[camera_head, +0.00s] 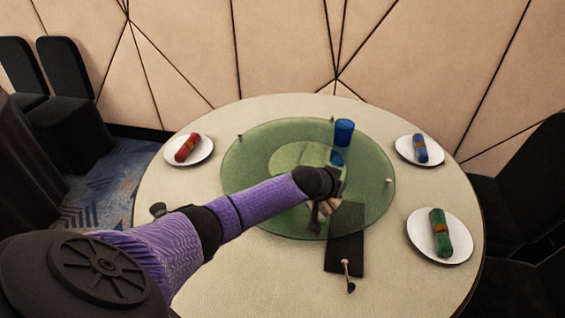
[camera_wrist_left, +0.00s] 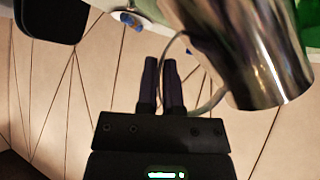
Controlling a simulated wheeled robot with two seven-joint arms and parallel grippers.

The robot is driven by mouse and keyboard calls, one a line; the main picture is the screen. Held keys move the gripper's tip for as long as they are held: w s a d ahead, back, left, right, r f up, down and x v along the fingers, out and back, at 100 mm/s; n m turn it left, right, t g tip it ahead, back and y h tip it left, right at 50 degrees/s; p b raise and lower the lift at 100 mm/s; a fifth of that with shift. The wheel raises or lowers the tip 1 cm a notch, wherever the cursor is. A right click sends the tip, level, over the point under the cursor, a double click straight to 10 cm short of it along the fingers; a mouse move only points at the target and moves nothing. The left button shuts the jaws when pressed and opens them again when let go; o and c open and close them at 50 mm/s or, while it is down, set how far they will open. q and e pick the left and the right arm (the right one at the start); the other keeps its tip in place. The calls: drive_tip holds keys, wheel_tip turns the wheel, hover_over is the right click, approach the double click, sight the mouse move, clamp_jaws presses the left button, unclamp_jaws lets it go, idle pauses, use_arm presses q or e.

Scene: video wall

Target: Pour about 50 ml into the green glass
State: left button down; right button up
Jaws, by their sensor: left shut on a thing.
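My left gripper (camera_wrist_left: 162,85) is shut on the thin handle of a shiny metal jug (camera_wrist_left: 240,50), which fills the upper right of the left wrist view. In the head view my left gripper (camera_head: 317,215) is over the near part of the green turntable, and the arm hides most of the jug. A blue glass (camera_head: 344,132) stands upright at the turntable's far side. I cannot make out a green glass in the head view. Green shows at the top right edge of the left wrist view, but I cannot tell what it is. The jug's contents are hidden.
The green see-through turntable (camera_head: 245,160) lies on a round pale table (camera_head: 165,235). White plates with red (camera_head: 187,147), blue (camera_head: 420,148) and green (camera_head: 440,233) rolled napkins stand around it. A black flat piece (camera_head: 345,250) lies at the near edge. Dark chairs surround the table.

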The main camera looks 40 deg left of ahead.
use_arm(q)
drive_tip(key=d+f+m+y+b, duration=0.1)
drive_tip(key=d+f+y+b, duration=0.1)
drive_tip(key=f, duration=0.1)
drive_tip(key=d+f+m+y+b, duration=0.1)
drive_tip(key=d+f+y+b, duration=0.1)
drive_tip(key=w+d+f+m+y+b, duration=0.1)
drive_tip(key=d+f+b, duration=0.1)
drive_tip(key=f+b, duration=0.1)
drive_tip(key=shift+f+g+y, duration=0.35)
drive_tip(key=shift+g+y, duration=0.05)
drive_tip(key=shift+d+f+m+y+b, duration=0.1)
drive_tip(key=shift+f+m+y+b, duration=0.25)
drive_tip(key=shift+m+y+b, duration=0.25)
drive_tip(key=shift+w+d, duration=0.1)
drive_tip(key=shift+r, duration=0.1)
use_arm(e)
wheel_tip(320, 180, down, 8)
drive_tip(key=s+d, duration=0.2)
drive_tip(key=shift+s+f+g, duration=0.15)
drive_tip(key=shift+s+g, duration=0.05)
drive_tip(key=shift+g, duration=0.1)
drive_tip(key=shift+a, duration=0.15)
drive_tip(key=shift+w+a, duration=0.1)
drive_tip(key=shift+w, duration=0.15)
drive_tip(key=shift+s, duration=0.15)
